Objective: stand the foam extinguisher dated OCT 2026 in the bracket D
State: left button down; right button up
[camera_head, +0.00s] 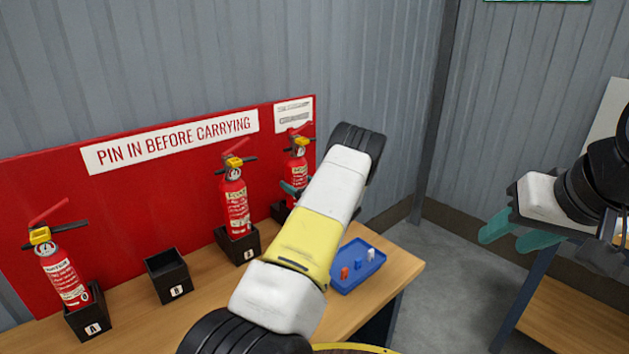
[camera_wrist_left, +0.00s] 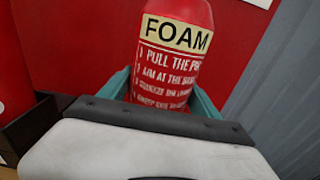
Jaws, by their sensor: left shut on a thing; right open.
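A red extinguisher (camera_head: 299,165) with a yellow collar stands upright at the right end of the red board; its label reads FOAM in the left wrist view (camera_wrist_left: 172,60). My left gripper (camera_head: 293,188) is shut around its body, with teal fingers on both sides. A dark bracket (camera_head: 279,211) shows below it, mostly hidden by my arm; its letter is hidden, and I cannot tell whether the base sits inside. No date is readable. My right gripper (camera_head: 516,236) is open and empty at the right, away from the bench.
Extinguishers stand in bracket A (camera_head: 90,314), tilted (camera_head: 62,272), and in a third bracket (camera_head: 239,244), upright (camera_head: 235,205). Bracket B (camera_head: 167,277) is empty. A blue tray (camera_head: 357,275) with small items lies near the wooden bench's (camera_head: 405,262) right edge.

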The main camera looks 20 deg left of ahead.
aim_at(303, 186)
pick_arm(q)
jog(key=shift+r, duration=0.35)
jog(key=shift+c, duration=0.2)
grip_release()
jog(key=shift+f, duration=0.1)
jog(key=shift+s+f, duration=0.1)
jog(key=shift+f, duration=0.3)
jog(key=v, duration=0.7)
jog(key=shift+s+d+r, duration=0.15)
jog(key=shift+d+r, duration=0.15)
